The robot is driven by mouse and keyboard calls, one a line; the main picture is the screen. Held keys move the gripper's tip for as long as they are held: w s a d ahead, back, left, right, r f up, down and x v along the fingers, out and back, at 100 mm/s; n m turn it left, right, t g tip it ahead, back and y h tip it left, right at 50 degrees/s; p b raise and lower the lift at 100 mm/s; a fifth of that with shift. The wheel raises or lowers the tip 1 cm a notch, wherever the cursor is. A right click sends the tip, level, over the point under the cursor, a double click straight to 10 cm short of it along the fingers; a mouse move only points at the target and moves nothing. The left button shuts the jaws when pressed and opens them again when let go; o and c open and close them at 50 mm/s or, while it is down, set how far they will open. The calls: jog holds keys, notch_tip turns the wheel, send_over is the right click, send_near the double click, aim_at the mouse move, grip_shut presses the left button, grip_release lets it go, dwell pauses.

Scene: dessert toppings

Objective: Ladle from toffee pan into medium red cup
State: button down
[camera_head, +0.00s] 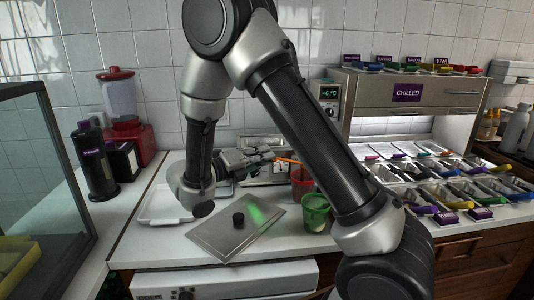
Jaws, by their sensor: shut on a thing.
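My gripper (257,157) is at the end of my arm, left of the red cup and above the back of the counter. It is shut on a thin orange handle (287,161), which looks like the ladle's and reaches right toward the space above the red cup. The ladle's bowl and its contents cannot be made out. The red cup (302,184) stands upright, partly hidden behind my arm and the green cup. Which vessel is the toffee pan cannot be told; metal equipment behind my gripper is partly covered.
A green cup (316,209) stands in front of the red cup. A metal plate (225,240) with a black knob lies in front. A white tray (160,208) is at left, near a dark bottle (95,165) and red blender (125,120). Topping bins (450,185) fill the right.

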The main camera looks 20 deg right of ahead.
jog(key=shift+w+a+f+n, duration=0.1)
jog(key=shift+w+f+n, duration=0.3)
jog(key=shift+f+n, duration=0.55)
jog(key=shift+w+a+f+n, duration=0.1)
jog(key=shift+w+f+n, duration=0.3)
jog(key=shift+n, duration=1.05)
jog(key=shift+w+a+f+n, duration=0.1)
jog(key=shift+w+f+n, duration=0.3)
jog(key=shift+f+n, duration=0.55)
jog(key=shift+r, duration=0.3)
